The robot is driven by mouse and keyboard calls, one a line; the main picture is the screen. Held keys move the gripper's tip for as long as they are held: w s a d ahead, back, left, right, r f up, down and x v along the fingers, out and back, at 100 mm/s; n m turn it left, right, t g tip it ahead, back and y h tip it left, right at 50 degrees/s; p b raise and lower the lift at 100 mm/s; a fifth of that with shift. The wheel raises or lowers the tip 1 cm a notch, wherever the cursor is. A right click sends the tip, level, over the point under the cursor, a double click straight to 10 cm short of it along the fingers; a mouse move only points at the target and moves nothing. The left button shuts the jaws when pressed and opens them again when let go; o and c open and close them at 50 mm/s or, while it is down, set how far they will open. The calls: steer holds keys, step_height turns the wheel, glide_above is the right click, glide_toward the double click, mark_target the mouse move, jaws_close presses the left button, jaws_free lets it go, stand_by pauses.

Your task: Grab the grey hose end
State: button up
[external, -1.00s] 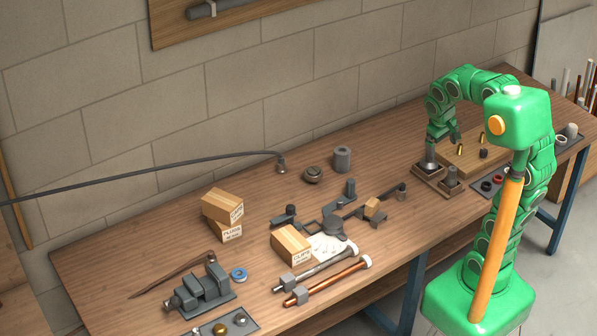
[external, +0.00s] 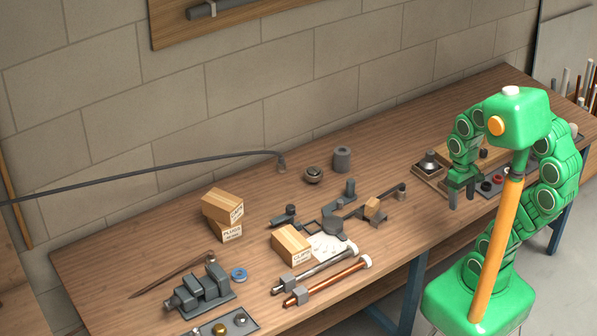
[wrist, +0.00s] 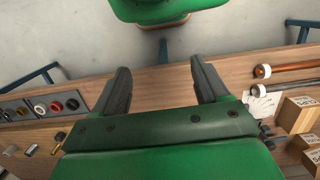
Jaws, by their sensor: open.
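The grey hose (external: 150,175) runs in from the left edge over the back of the bench. Its end (external: 282,165) has a metal fitting and hangs down at or just above the bench top near the wall; I cannot tell if it touches. My gripper (external: 461,200) is near the front edge at the right side of the bench, pointing down, far from the hose end. In the wrist view my gripper (wrist: 160,85) is open, with nothing between its fingers. The hose does not show in the wrist view.
Stacked boxes (external: 222,205), a grey cylinder (external: 342,158) and a round fitting (external: 312,174) stand near the hose end. A vise (external: 202,288), another box (external: 291,245) and two pipes (external: 328,280) lie in front. The bench between the cylinder and my gripper is mostly clear.

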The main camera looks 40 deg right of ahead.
mark_target(281, 164)
steer(key=shift+c, duration=0.3)
steer(key=w+a+m+y, duration=0.3)
steer(key=w+a, duration=0.2)
steer(key=w, duration=0.9)
steer(key=w+a+m+y, duration=0.2)
steer(key=w+a+m, duration=0.2)
steer(key=w, duration=1)
steer(key=w+a+m+y, duration=0.3)
steer(key=w+a, duration=0.2)
steer(key=w, duration=0.9)
steer(key=w+f+m+t+y, duration=0.1)
steer(key=w+f+m, duration=0.2)
steer(key=w+f, duration=0.3)
steer(key=w+f+m+t+y, duration=0.1)
steer(key=w+f+m+y, duration=0.1)
steer(key=w+f, duration=0.4)
steer(key=w+f+m+t+y, duration=0.1)
steer(key=w+f, duration=0.6)
steer(key=w, duration=0.7)
steer(key=shift+w+d+m+y, duration=0.1)
steer(key=shift+w+m+y, duration=0.2)
steer(key=shift+m, duration=0.4)
steer(key=shift+w+d+m+y, duration=0.1)
steer(key=shift+m+y, duration=0.3)
steer(key=shift+m, duration=0.3)
steer(key=shift+s+r+x, duration=0.1)
steer(key=shift+x, duration=1.9)
steer(key=shift+s+r+x, duration=0.15)
steer(key=shift+x, duration=1.8)
steer(key=shift+a, duration=0.1)
